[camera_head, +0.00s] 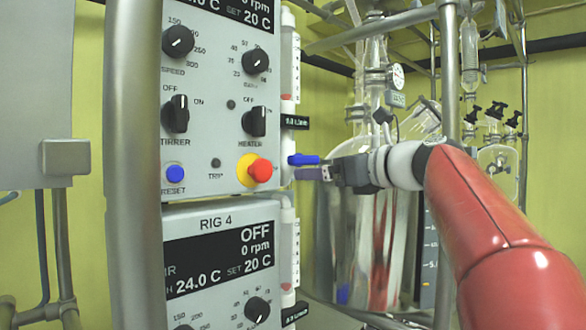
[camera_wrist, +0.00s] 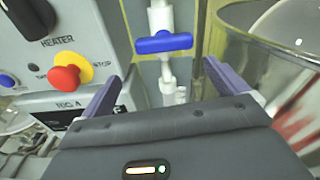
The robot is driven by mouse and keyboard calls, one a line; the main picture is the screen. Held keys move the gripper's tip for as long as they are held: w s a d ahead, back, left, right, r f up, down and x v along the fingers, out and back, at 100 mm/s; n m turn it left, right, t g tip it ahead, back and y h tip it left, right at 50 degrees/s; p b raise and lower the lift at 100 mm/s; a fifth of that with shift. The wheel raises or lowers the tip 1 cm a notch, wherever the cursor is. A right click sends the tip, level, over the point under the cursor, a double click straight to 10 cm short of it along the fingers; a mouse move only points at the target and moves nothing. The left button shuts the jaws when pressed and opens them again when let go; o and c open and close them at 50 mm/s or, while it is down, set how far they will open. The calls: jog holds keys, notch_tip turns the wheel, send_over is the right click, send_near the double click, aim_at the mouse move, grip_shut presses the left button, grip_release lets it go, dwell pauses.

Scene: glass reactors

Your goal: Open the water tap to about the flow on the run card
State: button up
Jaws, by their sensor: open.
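The water tap has a blue bar handle (camera_head: 303,160) on a white pipe beside the right side of the upper control box. In the wrist view the blue handle (camera_wrist: 164,43) lies crosswise over the upright white pipe. My gripper (camera_head: 305,173) is open, its purple fingers pointing left, just below the handle in the head view. In the wrist view my gripper (camera_wrist: 164,82) has one finger on each side, with the handle ahead between them and apart from both. A flow tube (camera_head: 290,75) stands above the tap; its black tag (camera_head: 295,122) is too small to read surely. I see no run card.
The upper control box has a red stop button (camera_head: 260,170) on yellow, close left of the tap. A lower box marked RIG 4 (camera_head: 225,240) sits beneath. A large glass vessel (camera_head: 340,240) stands close right. A metal post (camera_head: 135,165) rises at left.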

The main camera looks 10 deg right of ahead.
aim_at(308, 158)
jog(key=shift+m+t+y, duration=0.3)
jog(key=shift+m, duration=0.2)
jog(key=w+a, duration=0.1)
jog(key=w, duration=0.1)
jog(key=w+a+r+p, duration=0.1)
jog(key=w, duration=0.1)
jog(key=w+a+r, duration=0.1)
jog(key=w, duration=0.1)
jog(key=shift+w+a, duration=0.15)
jog(key=shift+w, duration=0.1)
jog(key=c, duration=1)
